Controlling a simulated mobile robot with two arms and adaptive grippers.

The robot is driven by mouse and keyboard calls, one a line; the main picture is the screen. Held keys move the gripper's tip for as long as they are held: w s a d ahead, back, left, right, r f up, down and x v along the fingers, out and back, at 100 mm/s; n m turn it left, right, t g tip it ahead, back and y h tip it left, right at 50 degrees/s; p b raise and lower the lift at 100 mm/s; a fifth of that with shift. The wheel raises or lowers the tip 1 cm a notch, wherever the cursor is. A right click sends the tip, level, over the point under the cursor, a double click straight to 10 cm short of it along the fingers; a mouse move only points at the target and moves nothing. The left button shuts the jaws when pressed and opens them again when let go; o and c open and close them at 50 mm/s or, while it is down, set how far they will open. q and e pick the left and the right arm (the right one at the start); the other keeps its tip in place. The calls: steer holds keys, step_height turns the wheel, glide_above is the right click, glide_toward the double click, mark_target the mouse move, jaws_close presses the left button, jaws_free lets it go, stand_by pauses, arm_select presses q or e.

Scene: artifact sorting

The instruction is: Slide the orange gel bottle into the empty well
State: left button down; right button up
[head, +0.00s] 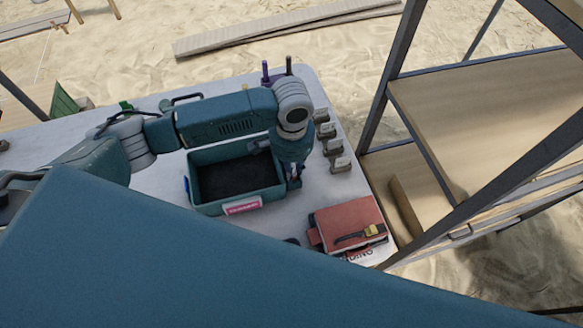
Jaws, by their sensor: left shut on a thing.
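My left gripper (294,183) points down at the right side of a teal bin (207,206), over the white table. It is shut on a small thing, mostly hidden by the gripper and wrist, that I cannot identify. I cannot make out the orange gel bottle for certain. A small purple holder (272,79) with upright pieces stands at the table's far edge, partly behind my left arm. I cannot tell whether it has an empty well. My right gripper is not in view.
The bin has a dark floor and a pink label. Several small grey blocks (334,146) line the table's right side. A red case (346,221) with a yellow-and-black tool on it lies at the front right. A metal-framed shelf (480,105) stands right of the table.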

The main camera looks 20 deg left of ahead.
arm_select(q)
steer(key=shift+f, duration=0.25)
steer(key=shift+s+f, duration=0.35)
steer(key=c, duration=1.8)
jaws_free()
steer(key=shift+f, duration=0.15)
steer(key=shift+s, duration=0.1)
steer(key=shift+w+r, duration=0.2)
steer(key=shift+r, duration=0.35)
steer(key=r, duration=0.4)
steer(key=r+b, duration=0.1)
steer(key=r, duration=0.7)
steer(key=shift+w, duration=0.3)
steer(key=shift+r, duration=0.25)
